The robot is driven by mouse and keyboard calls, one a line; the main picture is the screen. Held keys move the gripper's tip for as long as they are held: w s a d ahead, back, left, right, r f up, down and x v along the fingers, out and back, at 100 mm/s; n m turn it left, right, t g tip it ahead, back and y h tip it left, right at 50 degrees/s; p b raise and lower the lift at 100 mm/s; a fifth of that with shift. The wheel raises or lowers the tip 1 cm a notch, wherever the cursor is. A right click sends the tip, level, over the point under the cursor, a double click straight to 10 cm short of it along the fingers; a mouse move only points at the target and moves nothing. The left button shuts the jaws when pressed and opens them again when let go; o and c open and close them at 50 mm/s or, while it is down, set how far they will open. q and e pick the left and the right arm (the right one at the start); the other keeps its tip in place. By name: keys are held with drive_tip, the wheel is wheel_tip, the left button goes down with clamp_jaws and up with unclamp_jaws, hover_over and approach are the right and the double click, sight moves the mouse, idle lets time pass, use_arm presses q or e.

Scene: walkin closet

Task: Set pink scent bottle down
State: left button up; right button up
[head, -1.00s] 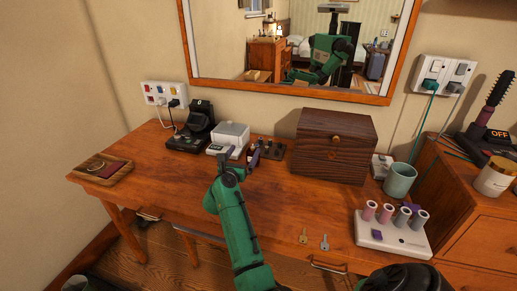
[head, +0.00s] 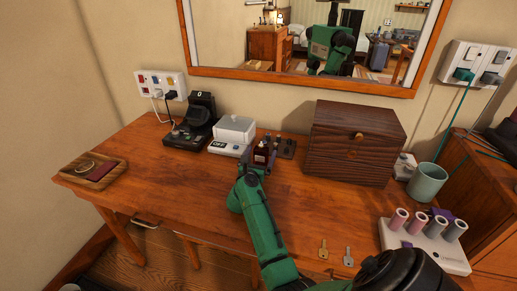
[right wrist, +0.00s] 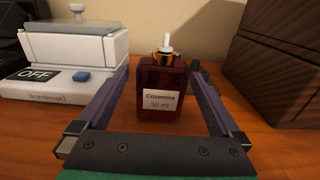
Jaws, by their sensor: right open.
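In the right wrist view the bottle (right wrist: 159,92) looks dark red, with a gold collar, white nozzle and a "Cozemira 50 ml" label. My right gripper (head: 261,163) is open around it. In the right wrist view its purple fingers lie to the left and right of the bottle, with gaps on both sides. My left gripper is not in view.
The white device (head: 233,136) marked OFF stands close at left, with a black device (head: 190,125) beyond it. A dark wooden box (head: 352,140) stands at right. Small dark items (head: 286,147) lie just right of the bottle. The desk's front left is clear (head: 165,190).

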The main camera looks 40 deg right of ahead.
drive_tip(key=shift+w+d+f, duration=0.2)
drive_tip(key=shift+w+f, duration=0.1)
drive_tip(key=shift+s, duration=0.15)
drive_tip(key=shift+s+a+r, duration=0.25)
drive_tip(key=shift+s+r, duration=0.15)
drive_tip(key=shift+r, duration=0.05)
drive_tip(key=c, duration=1)
drive_tip(key=shift+w, duration=0.1)
drive_tip(key=c, duration=0.5)
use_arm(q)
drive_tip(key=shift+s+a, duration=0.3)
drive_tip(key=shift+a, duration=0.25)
use_arm(e)
drive_tip(key=shift+f, duration=0.1)
clamp_jaws()
